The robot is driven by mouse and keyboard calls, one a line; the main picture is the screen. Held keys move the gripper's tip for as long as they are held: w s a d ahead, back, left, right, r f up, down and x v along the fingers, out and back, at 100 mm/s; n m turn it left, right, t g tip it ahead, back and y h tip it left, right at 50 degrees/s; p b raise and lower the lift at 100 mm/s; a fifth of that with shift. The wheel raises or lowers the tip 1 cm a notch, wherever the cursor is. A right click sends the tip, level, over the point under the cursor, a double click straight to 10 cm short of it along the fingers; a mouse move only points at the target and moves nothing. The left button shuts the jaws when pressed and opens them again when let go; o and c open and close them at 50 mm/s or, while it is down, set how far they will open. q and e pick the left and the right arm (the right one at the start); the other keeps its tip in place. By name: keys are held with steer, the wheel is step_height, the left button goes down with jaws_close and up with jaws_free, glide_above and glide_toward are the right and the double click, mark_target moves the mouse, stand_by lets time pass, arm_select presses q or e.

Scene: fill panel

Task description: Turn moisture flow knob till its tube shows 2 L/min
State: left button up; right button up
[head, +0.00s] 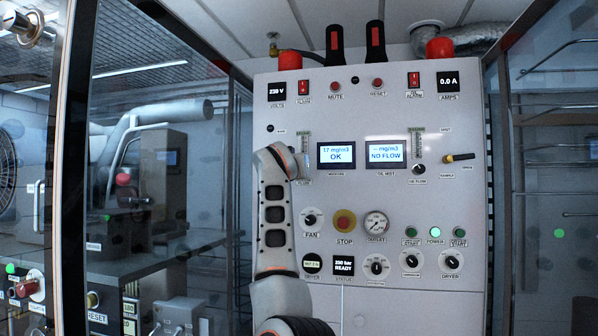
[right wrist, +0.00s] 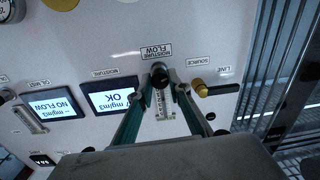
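The moisture flow knob (right wrist: 160,76) is a small black knob under its label in the right wrist view, which sees the panel upside down. My right gripper (right wrist: 161,88) is open, with its two fingers on either side of the knob; whether they touch it I cannot tell. The moisture tube (right wrist: 166,104) shows between the fingers, its reading too small to make out. In the head view the upper part of the tube (head: 306,141) shows, and my right arm and hand (head: 287,163) hide the knob. My left gripper is not in view.
The moisture display (head: 336,155) reads 17 mg/m3 OK. The oil mist display (head: 387,151) reads NO FLOW, beside the oil flow knob (head: 419,169). A brass source valve with a black lever (right wrist: 215,89) sits close beside my fingers. A fan knob (head: 311,220) lies lower.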

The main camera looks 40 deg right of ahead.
jaws_close()
steer(key=n, duration=0.5)
steer(key=o, duration=0.8)
jaws_free()
steer(key=v, duration=0.7)
steer(key=shift+s+a, duration=0.15)
steer(key=shift+a, duration=0.05)
